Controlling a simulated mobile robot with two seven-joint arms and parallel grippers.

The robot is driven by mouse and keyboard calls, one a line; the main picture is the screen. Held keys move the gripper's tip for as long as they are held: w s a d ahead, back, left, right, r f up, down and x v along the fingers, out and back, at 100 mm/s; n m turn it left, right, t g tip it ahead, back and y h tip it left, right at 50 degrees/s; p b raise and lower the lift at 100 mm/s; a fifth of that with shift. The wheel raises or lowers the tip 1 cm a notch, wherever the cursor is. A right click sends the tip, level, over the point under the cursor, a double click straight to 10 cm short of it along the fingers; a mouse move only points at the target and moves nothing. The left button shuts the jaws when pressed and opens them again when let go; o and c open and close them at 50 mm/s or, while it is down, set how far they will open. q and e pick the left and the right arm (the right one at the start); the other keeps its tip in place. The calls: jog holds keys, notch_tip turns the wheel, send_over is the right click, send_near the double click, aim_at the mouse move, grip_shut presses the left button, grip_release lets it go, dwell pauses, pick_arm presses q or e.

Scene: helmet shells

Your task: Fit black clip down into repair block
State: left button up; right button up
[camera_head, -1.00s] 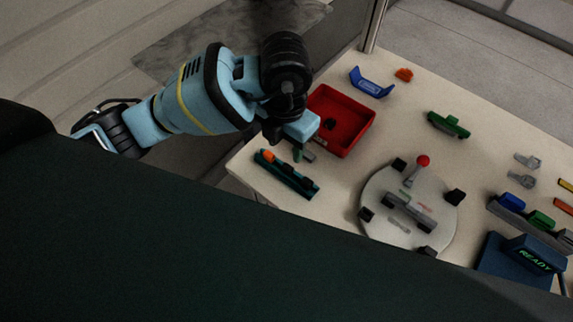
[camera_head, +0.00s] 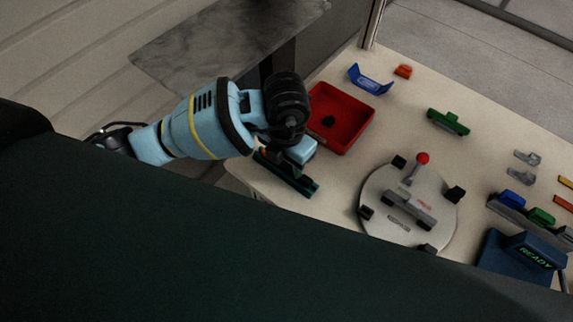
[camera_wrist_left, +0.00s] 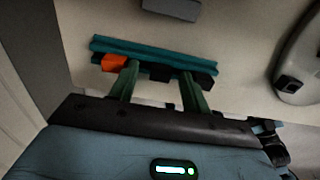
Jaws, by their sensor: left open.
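A teal rack (camera_head: 301,184) stands at the table's near left edge, also in the left wrist view (camera_wrist_left: 120,44). It carries an orange clip (camera_wrist_left: 115,63), a middle black clip (camera_wrist_left: 160,74) and another black clip (camera_wrist_left: 205,79) at the right. My left gripper (camera_wrist_left: 158,70) is open over the rack, one finger on each side of the middle black clip, with no grip visible. My right gripper is not in view.
A red tray (camera_head: 368,106) with a small dark piece in it stands just behind my left gripper. A red-knobbed lever (camera_head: 422,159) rises from the plate. A blue bracket (camera_head: 370,82) and a green part (camera_head: 448,122) lie farther back. A READY sign box (camera_head: 530,255) stands right.

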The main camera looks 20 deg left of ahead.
aim_at(287, 164)
pick_arm(q)
grip_shut()
jog(key=shift+r, duration=0.1)
jog(key=shift+r, duration=0.5)
notch_tip(287, 164, up, 2)
jog(key=shift+w+r, duration=0.1)
jog(key=s+d+r, duration=0.2)
jog(key=s+d, duration=0.6)
jog(key=s, duration=0.6)
jog(key=w+a+r+m, duration=0.2)
jog(key=a+m, duration=0.4)
jog(key=m, duration=0.4)
jog(key=w+a+r+m, duration=0.2)
jog(key=w+a+m, duration=0.2)
jog(key=m, duration=0.7)
jog(key=w+a+r+m, duration=0.1)
jog(key=w+a+m, duration=0.2)
jog(key=a+m, duration=0.4)
jog(key=m, duration=0.4)
jog(key=shift+w+a+r+p, duration=0.35)
jog(key=shift+w+r, duration=0.05)
